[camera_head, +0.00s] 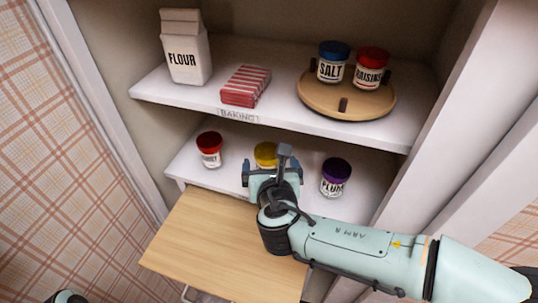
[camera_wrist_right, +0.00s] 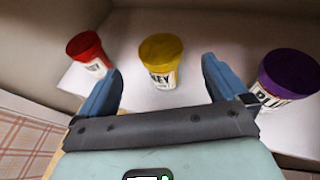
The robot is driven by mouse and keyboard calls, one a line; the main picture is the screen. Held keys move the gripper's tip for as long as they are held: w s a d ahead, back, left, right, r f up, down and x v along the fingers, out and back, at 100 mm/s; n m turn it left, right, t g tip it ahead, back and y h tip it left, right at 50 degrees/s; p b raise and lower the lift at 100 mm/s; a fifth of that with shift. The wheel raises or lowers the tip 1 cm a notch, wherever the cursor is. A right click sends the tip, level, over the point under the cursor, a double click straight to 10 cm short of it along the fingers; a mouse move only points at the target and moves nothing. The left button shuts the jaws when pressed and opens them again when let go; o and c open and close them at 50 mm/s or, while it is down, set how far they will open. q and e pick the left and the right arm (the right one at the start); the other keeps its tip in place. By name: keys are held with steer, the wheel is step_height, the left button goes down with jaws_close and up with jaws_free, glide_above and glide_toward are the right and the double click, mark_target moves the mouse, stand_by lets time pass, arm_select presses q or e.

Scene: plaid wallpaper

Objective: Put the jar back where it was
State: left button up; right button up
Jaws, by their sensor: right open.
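On the lower shelf stand a red-lidded jar (camera_head: 209,150), a yellow-lidded jar (camera_head: 265,153) and a purple-lidded jar labelled PLUM (camera_head: 335,178). On the upper shelf, a blue-lidded SALT jar (camera_head: 332,62) and a red-lidded RAISINS jar (camera_head: 371,69) stand on a round wooden turntable (camera_head: 316,98). My right gripper (camera_head: 271,168) is open and empty in front of the yellow-lidded jar. In the right wrist view that jar (camera_wrist_right: 161,62) stands beyond and between the fingers, its label ending in "EY".
A FLOUR carton (camera_head: 187,55) and a red striped packet (camera_head: 246,86) stand on the upper shelf (camera_head: 160,84), above a BAKING label. A wooden board (camera_head: 205,240) juts out below the lower shelf (camera_head: 187,167). White frames bound the cupboard on both sides.

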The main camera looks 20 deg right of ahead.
steer(key=v, duration=0.5)
steer(key=shift+s+p, duration=0.2)
steer(key=shift+p, duration=0.2)
